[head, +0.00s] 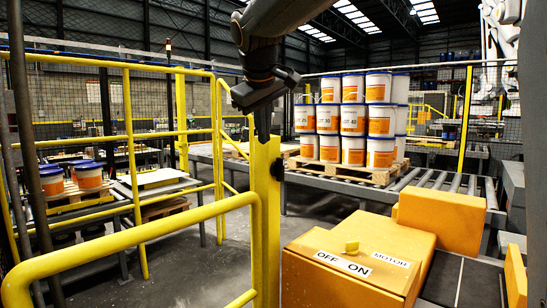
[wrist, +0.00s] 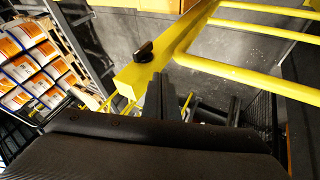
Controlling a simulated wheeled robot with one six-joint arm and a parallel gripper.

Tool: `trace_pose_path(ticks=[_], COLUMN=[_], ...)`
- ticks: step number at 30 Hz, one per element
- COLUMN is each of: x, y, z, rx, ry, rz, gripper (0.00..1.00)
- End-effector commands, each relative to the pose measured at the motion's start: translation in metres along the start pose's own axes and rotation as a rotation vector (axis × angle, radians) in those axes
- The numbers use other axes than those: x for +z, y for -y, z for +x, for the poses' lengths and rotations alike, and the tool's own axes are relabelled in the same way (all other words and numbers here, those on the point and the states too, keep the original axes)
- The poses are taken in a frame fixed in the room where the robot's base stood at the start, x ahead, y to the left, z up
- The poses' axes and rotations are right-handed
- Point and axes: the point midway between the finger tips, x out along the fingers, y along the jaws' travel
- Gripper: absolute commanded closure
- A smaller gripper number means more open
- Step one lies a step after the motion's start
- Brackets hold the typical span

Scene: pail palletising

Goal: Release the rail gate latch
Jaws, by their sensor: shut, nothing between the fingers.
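The latch is a small dark knob (head: 278,168) on the right side of the yellow post (head: 264,225), just below its top. In the wrist view the dark latch knob (wrist: 144,51) stands out from the yellow post (wrist: 133,79). My gripper (head: 263,139) points down at the top of the post in the head view, above and left of the knob. Its fingers are together and empty. In the wrist view my gripper (wrist: 168,82) is beside the post, apart from the knob. Whether the fingertips touch the post, I cannot tell.
A yellow guard rail (head: 140,240) runs across the front left. An orange motor box (head: 340,275) with an OFF/ON label stands front right. Stacked pails (head: 353,120) on a pallet (head: 345,172) sit on a roller conveyor (head: 440,183) behind. Grey floor shows between.

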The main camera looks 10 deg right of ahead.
Motion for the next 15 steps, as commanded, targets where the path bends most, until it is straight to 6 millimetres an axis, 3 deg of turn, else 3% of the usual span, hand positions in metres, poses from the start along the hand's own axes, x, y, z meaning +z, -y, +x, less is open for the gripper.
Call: trace_pose_path(ticks=[8, 15], x=[0.0, 0.001], y=[0.001, 0.002], z=[0.002, 0.03], rx=[-0.002, -0.003], ry=[0.001, 0.004], rz=[0.0, 0.0], gripper=[1.0, 1.0])
